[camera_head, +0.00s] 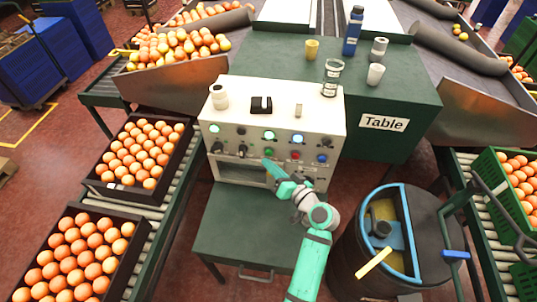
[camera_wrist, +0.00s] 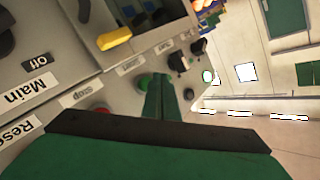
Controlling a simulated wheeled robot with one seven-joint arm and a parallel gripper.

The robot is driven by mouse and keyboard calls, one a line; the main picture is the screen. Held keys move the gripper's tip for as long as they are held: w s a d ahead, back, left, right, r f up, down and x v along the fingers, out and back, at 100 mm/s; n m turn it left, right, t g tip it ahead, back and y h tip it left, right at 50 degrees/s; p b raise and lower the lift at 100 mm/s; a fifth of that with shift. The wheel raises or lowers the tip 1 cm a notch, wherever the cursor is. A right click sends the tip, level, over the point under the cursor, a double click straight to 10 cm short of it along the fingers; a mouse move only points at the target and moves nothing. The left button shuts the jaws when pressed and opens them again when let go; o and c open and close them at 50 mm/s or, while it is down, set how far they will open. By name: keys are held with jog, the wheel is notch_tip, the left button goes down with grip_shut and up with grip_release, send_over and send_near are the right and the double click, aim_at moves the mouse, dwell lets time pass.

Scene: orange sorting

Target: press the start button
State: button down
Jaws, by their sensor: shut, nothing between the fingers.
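The control panel (camera_head: 230,160) is a pale box with knobs, lamps and coloured buttons on its front face. A green button (camera_head: 268,152) sits left of a red button (camera_head: 295,155). In the wrist view the green button (camera_wrist: 145,83) shows beside my closed fingers, partly hidden by them. The label above it is too blurred to read surely. The red button (camera_wrist: 101,110) is near a "Stop" label (camera_wrist: 82,93). My gripper (camera_head: 267,162) is shut and empty, its tip at the panel front just below the green button. I cannot tell whether it touches.
A grey-green table (camera_head: 245,235) stands below the panel. A bottle (camera_head: 219,97), a black object (camera_head: 261,105) and a glass jar (camera_head: 332,77) stand on the panel top. Orange crates (camera_head: 95,185) line the left conveyor. A round black bin (camera_head: 345,255) stands at right.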

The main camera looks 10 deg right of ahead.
jog(key=shift+s+a, duration=0.25)
jog(key=shift+s, duration=0.5)
jog(key=shift+s+a, duration=0.25)
jog(key=shift+s, duration=0.55)
jog(key=shift+s+a, duration=0.25)
jog(key=shift+s, duration=0.5)
jog(key=s+a+f+m+g+h, duration=0.1)
jog(key=s+a+f+h, duration=0.15)
jog(key=s+f, duration=0.55)
jog(key=s+a+f+m+h, duration=0.2)
jog(key=s+f+h, duration=0.25)
jog(key=s, duration=0.55)
jog(key=s+a+r+n, duration=0.1)
jog(key=s+r, duration=0.2)
jog(key=s, duration=0.3)
jog(key=s+a+r+n+t, duration=0.1)
jog(key=s+r+n, duration=0.1)
jog(key=s+r, duration=0.2)
jog(key=s+a+r+n, duration=0.1)
jog(key=s+r, duration=0.3)
jog(key=s, duration=0.5)
jog(key=shift+s+n+t, duration=0.4)
jog(key=shift+n, duration=0.1)
jog(key=shift+a+f, duration=0.1)
